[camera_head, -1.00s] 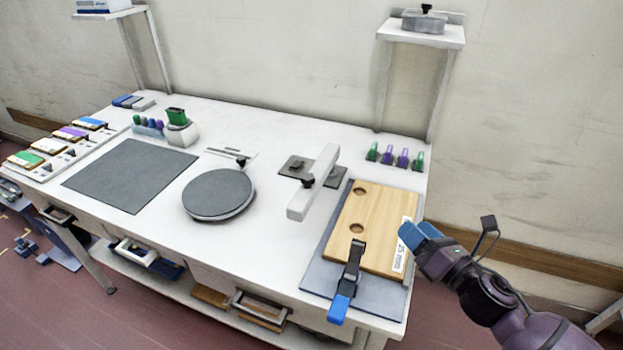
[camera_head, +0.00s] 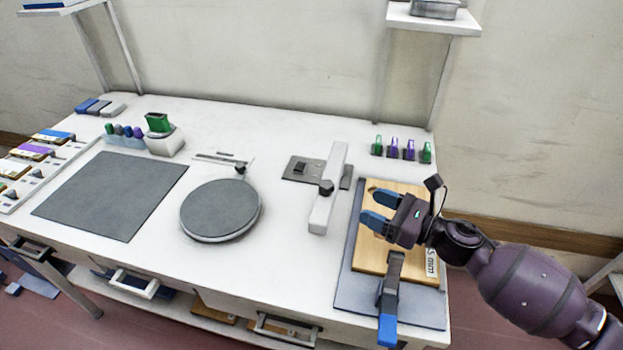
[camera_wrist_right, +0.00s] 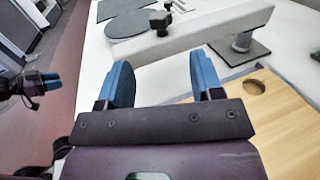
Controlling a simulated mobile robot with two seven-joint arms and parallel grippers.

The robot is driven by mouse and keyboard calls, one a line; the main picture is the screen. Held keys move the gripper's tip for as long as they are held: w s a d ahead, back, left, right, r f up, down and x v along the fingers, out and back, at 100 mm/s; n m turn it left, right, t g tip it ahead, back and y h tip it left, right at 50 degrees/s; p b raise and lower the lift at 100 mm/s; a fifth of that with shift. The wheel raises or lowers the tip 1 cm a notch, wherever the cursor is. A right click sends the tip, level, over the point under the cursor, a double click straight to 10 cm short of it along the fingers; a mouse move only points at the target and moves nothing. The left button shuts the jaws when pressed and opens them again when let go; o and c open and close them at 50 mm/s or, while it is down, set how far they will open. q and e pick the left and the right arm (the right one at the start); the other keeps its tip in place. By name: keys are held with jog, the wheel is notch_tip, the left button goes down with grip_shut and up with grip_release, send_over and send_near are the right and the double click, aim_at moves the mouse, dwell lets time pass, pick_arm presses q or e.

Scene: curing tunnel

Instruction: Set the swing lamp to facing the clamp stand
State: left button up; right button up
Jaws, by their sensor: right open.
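The swing lamp appears to be the white bar (camera_head: 329,205) on a dark base plate (camera_head: 297,170), with a black knob at its middle. The bar runs from the back of the bench toward its front. The clamp with a blue handle (camera_head: 388,330) stands on a wooden board (camera_head: 372,262) to its right; I cannot tell whether this is the clamp stand. My right gripper (camera_head: 374,206) is open and empty above the board, its blue fingers pointing at the bar. In the right wrist view, the bar (camera_wrist_right: 215,28) passes just beyond the fingertips (camera_wrist_right: 163,70). A dark shape at that view's left edge looks like my left gripper (camera_wrist_right: 38,85).
A round grey disc (camera_head: 220,208) and a dark mat (camera_head: 112,195) lie left of the bar. Several small green and purple clips (camera_head: 394,148) stand behind the board. A shelf (camera_head: 432,20) rises at the back right. White bench top is free around the bar.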

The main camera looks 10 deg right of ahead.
aim_at(333, 189)
jog(key=shift+w+a, duration=0.25)
jog(key=shift+a, duration=0.05)
jog(key=shift+w+a+r, duration=0.1)
jog(key=shift+w+a, duration=0.25)
jog(key=p+x, duration=0.1)
jog(key=x, duration=0.7)
jog(key=shift+w+a, duration=0.2)
jog(key=shift+a, duration=0.1)
pick_arm(q)
jog(key=shift+w+a+r, duration=0.15)
jog(key=shift+w+r, duration=0.05)
jog(key=shift+r, duration=0.25)
jog(key=shift+w+a+r, duration=0.1)
jog(key=shift+w+r, duration=0.05)
jog(key=shift+r, duration=0.25)
pick_arm(e)
jog(key=shift+w+a, duration=0.35)
jog(key=shift+a, duration=0.05)
jog(key=shift+c, duration=0.2)
jog(key=c, duration=1)
pick_arm(q)
jog(key=shift+s+f, duration=0.1)
jog(key=shift+s, duration=0.1)
pick_arm(e)
grip_shut()
